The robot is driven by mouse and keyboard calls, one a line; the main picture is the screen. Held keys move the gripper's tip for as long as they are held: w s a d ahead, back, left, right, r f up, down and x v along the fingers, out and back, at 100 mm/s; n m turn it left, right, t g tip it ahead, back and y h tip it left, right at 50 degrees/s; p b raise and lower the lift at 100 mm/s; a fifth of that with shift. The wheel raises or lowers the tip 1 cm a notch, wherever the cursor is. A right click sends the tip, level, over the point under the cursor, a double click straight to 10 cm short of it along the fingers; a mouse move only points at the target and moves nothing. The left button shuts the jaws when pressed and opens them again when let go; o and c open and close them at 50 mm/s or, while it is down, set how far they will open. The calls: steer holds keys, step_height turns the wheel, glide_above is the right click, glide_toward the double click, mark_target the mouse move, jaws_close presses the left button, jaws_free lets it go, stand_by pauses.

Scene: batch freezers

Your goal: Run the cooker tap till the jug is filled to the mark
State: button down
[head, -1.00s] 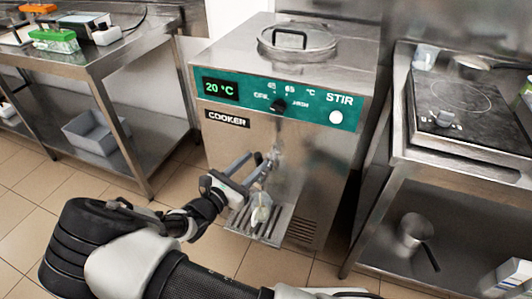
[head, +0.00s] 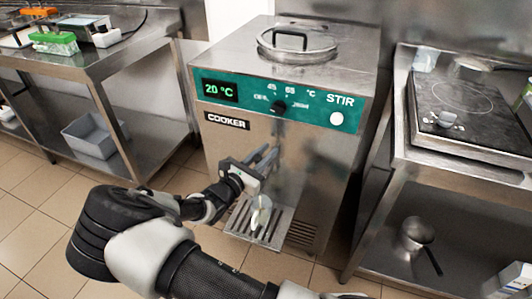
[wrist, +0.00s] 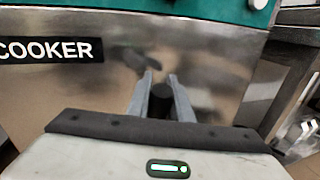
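The cooker (head: 240,145) is a steel cabinet with a green panel reading 20 °C. A small pale, see-through jug (head: 261,214) stands on the slatted drip tray (head: 243,222) at its lower front. My gripper (head: 273,151) is in front of the cooker, above the jug. In the wrist view a dark round tap handle (wrist: 161,98) sits between its two grey fingers, which look close against its sides. My gripper hides most of the tap in the head view. The jug's mark and level are too small to read, and I cannot make out a stream.
A lidded opening (head: 297,43) tops the cooker. At right, a steel table holds a hotplate (head: 458,98), with a small pot (head: 417,234) on the shelf below. At left, a bench carries a green rack (head: 54,43), with a grey bin (head: 92,136) underneath.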

steer(key=shift+w+d+r+g+p, duration=0.15)
steer(key=shift+w+r+g+p, duration=0.2)
steer(key=shift+p, duration=0.7)
steer(key=shift+w+d+g+p, duration=0.15)
steer(key=shift+g+p, duration=0.1)
steer(key=shift+p, duration=0.35)
steer(key=shift+w+f+y+p, duration=0.2)
steer(key=shift+y+p, duration=0.1)
steer(key=shift+p, duration=0.1)
steer(key=shift+w+f+g, duration=0.15)
steer(key=shift+f+g, duration=0.2)
steer(key=shift+g, duration=0.05)
steer(key=c, duration=1.6)
jaws_free()
steer(key=p+v, duration=0.2)
steer(key=v, duration=1.5)
steer(key=shift+s+r+p, duration=0.1)
steer(key=shift+s+p, duration=0.15)
steer(key=shift+p, duration=0.05)
